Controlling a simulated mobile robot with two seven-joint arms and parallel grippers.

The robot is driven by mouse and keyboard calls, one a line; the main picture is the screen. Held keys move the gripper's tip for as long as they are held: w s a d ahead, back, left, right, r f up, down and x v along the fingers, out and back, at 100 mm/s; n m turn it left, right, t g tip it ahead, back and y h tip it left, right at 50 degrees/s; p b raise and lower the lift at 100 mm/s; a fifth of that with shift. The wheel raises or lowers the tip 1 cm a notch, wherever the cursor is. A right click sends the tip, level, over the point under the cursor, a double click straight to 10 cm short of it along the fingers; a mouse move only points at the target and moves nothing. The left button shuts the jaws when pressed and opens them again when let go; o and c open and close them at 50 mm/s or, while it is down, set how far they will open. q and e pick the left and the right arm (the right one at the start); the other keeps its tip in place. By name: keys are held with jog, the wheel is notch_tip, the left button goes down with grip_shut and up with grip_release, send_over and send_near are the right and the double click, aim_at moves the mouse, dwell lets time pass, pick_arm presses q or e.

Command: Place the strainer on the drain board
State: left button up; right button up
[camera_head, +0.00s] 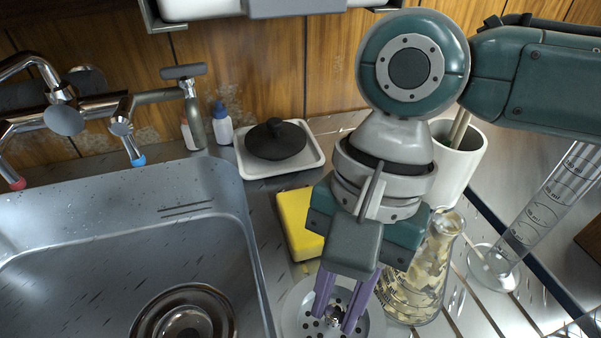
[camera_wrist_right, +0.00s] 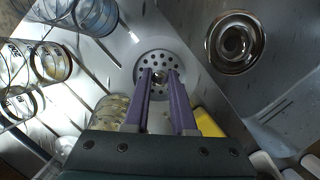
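The strainer (camera_head: 296,312) is a round, pale metal disc with holes and a small central knob. It is at the bottom of the head view, right of the sink, over the bare steel beside it. It also shows whole in the wrist view (camera_wrist_right: 143,61). My right gripper (camera_head: 338,312) points down with its purple fingers on either side of the knob. I cannot tell whether they press on it, or whether the disc touches the surface. The grooved drain board (camera_head: 482,318) lies to the right. My left gripper is not in view.
The sink (camera_head: 90,260) with its drain (camera_head: 185,318) is at left. A yellow sponge (camera_head: 296,222) and a flask (camera_head: 418,285) with pale contents stand close around my right gripper. A white pot (camera_head: 458,160), a cylinder (camera_head: 550,205) and a tray with a black lid (camera_head: 275,140) are behind.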

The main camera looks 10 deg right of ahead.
jog(key=o, duration=0.5)
